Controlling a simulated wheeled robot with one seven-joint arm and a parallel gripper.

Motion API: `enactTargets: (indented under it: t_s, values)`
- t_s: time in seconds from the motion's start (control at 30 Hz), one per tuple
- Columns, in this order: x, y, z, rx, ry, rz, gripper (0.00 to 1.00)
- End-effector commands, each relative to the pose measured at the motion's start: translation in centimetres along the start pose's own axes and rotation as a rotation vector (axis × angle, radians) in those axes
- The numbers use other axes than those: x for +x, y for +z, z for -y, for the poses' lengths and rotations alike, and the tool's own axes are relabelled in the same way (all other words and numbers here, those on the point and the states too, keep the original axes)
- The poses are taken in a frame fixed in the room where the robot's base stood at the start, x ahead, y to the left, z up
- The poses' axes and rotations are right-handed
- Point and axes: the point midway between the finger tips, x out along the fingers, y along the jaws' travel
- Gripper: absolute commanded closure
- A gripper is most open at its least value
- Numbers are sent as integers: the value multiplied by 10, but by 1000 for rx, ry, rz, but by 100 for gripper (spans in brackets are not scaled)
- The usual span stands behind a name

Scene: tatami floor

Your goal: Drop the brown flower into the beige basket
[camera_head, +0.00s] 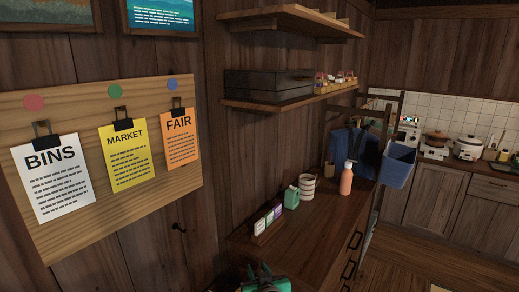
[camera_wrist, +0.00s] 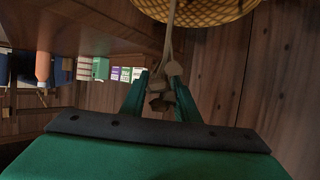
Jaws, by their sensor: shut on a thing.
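The brown flower (camera_wrist: 160,100) shows in the wrist view between the two green fingers of my gripper (camera_wrist: 160,82). My gripper is shut on it. A pale stem runs from it toward the top of the picture and overlaps the basket's edge there. The beige woven basket (camera_wrist: 205,10) shows only in part at the top edge of the wrist view; its inside is hidden. I cannot tell whether flower and basket touch. In the head view my gripper (camera_head: 264,274) is cut by the bottom edge, and I cannot make out flower or basket.
A wooden cabinet top (camera_head: 285,240) holds small boxes (camera_head: 267,218), a green carton (camera_head: 291,196), a striped mug (camera_head: 307,187) and an orange bottle (camera_head: 346,178). A blue bin (camera_head: 397,165) hangs farther right. A shelf (camera_head: 290,97) and a notice board (camera_head: 100,150) are on the wall.

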Motion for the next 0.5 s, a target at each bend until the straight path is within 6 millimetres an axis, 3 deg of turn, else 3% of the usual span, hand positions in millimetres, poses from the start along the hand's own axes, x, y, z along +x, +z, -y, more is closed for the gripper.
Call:
enactTargets:
  t_s: [0.07,0.1,0.17,0.5]
  values:
    - [0,0,0,0,0,0,92]
    - [0,0,0,0,0,0,65]
    - [0,0,0,0,0,0,50]
    - [-2,0,0,0,0,-1,50]
